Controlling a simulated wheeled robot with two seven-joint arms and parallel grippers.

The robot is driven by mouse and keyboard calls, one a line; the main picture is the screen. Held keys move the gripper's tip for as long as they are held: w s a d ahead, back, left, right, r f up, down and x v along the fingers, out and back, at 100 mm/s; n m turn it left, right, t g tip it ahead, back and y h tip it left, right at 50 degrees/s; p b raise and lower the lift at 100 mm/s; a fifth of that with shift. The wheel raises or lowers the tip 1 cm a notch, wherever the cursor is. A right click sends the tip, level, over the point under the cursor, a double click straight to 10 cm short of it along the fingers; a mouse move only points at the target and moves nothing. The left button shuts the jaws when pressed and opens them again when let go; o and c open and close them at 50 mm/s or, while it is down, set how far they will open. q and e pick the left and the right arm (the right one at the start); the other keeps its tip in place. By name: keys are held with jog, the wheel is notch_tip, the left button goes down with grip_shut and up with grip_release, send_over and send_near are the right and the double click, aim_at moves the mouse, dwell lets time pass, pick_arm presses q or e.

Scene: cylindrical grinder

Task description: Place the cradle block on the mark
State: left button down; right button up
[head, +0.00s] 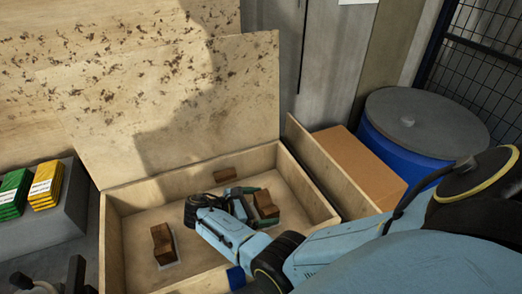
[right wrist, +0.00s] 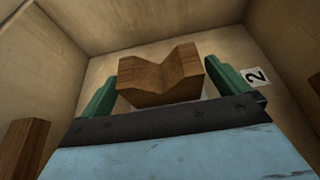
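The cradle block is a brown wooden block with a V notch (right wrist: 160,77), seen in the right wrist view between the two green fingers of my right gripper (right wrist: 163,88). In the head view it is the block (head: 265,204) at the right inside the crate. My right gripper (head: 254,203) is around it, one finger on each side. The fingers stand wide apart, and I see no clear grip. The block appears to rest on the crate floor. A white mark with a "2" (right wrist: 257,76) lies beside the right finger.
An open wooden crate (head: 110,235) has its lid raised behind. A cardboard box (head: 360,168) and blue drum (head: 400,150) stand right.

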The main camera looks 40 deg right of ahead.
jog(key=shift+r, duration=0.1)
jog(key=shift+w+a+r, duration=0.1)
jog(key=shift+a+r, duration=0.05)
jog(key=shift+a, duration=0.05)
jog(key=b+v, duration=0.1)
jog(key=v, duration=1)
jog(key=shift+a, duration=0.15)
jog(key=shift+a+r, duration=0.1)
jog(key=shift+a, duration=0.05)
